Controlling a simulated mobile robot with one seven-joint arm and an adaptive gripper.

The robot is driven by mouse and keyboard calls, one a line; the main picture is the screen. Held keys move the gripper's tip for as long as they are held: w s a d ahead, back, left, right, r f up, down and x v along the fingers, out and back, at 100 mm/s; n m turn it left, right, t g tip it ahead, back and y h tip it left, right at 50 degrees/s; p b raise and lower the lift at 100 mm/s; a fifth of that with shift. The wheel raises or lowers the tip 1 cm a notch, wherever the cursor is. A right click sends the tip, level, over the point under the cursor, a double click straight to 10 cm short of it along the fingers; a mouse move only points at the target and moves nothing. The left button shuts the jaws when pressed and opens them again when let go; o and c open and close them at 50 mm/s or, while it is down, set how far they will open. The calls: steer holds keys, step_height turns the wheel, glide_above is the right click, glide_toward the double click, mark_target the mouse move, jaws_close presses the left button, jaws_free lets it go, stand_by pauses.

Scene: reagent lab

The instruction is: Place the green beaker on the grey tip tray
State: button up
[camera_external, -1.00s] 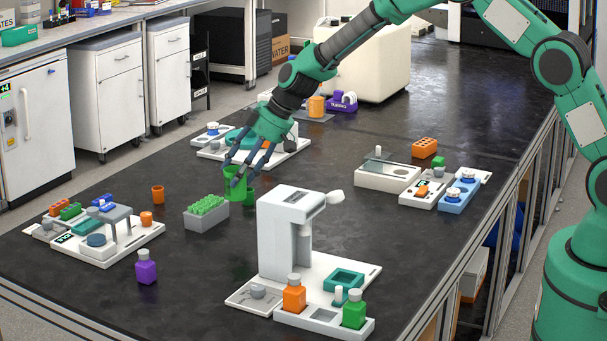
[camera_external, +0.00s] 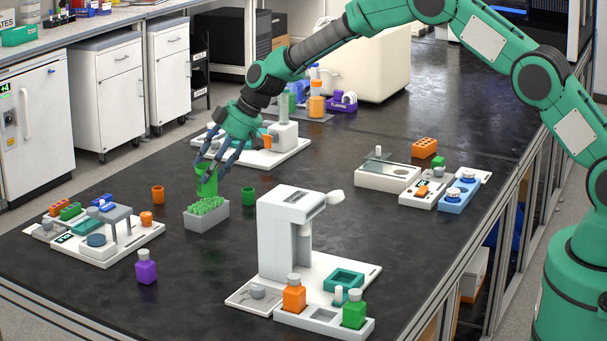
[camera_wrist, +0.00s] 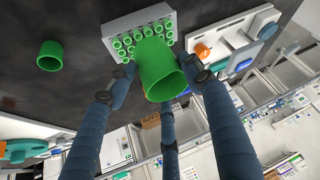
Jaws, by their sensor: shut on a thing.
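My gripper (camera_external: 207,172) is shut on a green beaker (camera_external: 207,183), gripping it by its sides. The beaker is directly above the grey tip tray (camera_external: 206,219), which is full of green tips. In the wrist view the held beaker (camera_wrist: 158,72) is between the fingers, with its far end over the tips of the tray (camera_wrist: 110,27). I cannot tell whether it touches the tips. A second, smaller green cup (camera_external: 249,196) stands on the table right of the tray; it also shows in the wrist view (camera_wrist: 50,56).
An orange cup (camera_external: 158,194) stands left behind the tray. A white station with a grey stand (camera_external: 110,232) is to the left, and a purple bottle (camera_external: 146,266) is in front. A tall white instrument (camera_external: 283,236) stands to the right.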

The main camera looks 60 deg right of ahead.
mark_target(209, 181)
steer(key=shift+w+f, duration=0.1)
steer(key=shift+w, duration=0.1)
steer(key=shift+f, duration=0.4)
steer(key=shift+w+f+b, duration=0.1)
steer(key=shift+f+b, duration=0.25)
steer(key=shift+f, duration=0.95)
steer(key=shift+f, duration=0.2)
steer(key=o, duration=1.1)
steer(key=shift+r, duration=0.2)
